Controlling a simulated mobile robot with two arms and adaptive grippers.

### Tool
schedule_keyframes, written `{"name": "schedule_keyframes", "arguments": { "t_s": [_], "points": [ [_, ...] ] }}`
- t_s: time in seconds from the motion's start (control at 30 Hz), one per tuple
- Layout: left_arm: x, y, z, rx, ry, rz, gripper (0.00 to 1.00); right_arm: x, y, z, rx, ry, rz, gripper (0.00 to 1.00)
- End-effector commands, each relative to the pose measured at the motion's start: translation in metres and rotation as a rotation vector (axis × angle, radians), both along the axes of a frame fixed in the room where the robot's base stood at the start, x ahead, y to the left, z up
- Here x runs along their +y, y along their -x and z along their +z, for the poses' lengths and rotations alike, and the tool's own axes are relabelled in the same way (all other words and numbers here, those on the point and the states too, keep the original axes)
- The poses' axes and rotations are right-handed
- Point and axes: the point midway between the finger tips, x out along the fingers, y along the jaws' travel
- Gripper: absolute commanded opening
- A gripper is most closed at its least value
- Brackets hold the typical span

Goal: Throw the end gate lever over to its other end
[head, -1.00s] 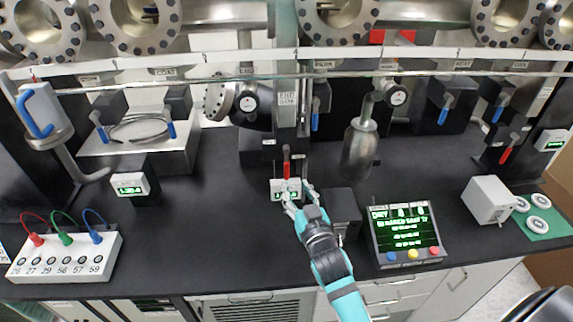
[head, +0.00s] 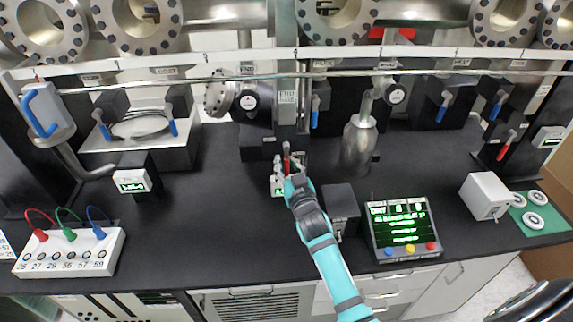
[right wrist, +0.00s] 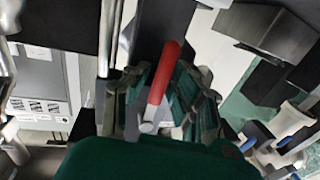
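The end gate lever has a red handle (head: 286,160) and stands upright on the front of the end gate's column (head: 287,98), above a small white readout box (head: 275,188). My right gripper (head: 288,168) reaches it from the front, with its fingers on either side of the handle. In the right wrist view the red handle (right wrist: 164,80) runs between the green-padded fingers (right wrist: 157,100), which stand apart. Contact with the handle is unclear. The gripper partly hides the readout box.
A dark block (head: 341,208) and a green-lit control panel (head: 404,228) stand right of my right arm. A metal cylinder (head: 359,146) stands right of the lever. Blue-handled levers, such as one (head: 315,111) near the column, stand close by.

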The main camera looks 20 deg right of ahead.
Motion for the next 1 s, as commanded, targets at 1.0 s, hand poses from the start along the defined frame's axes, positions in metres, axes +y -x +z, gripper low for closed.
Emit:
{"name": "schedule_keyframes", "arguments": {
  "t_s": [1.0],
  "points": [
    [-0.0003,0.0,-0.0029,0.0,0.0,0.0,0.36,-0.0056,0.0003,-0.0034,-0.013,-0.058,-0.001,0.0]
  ]
}}
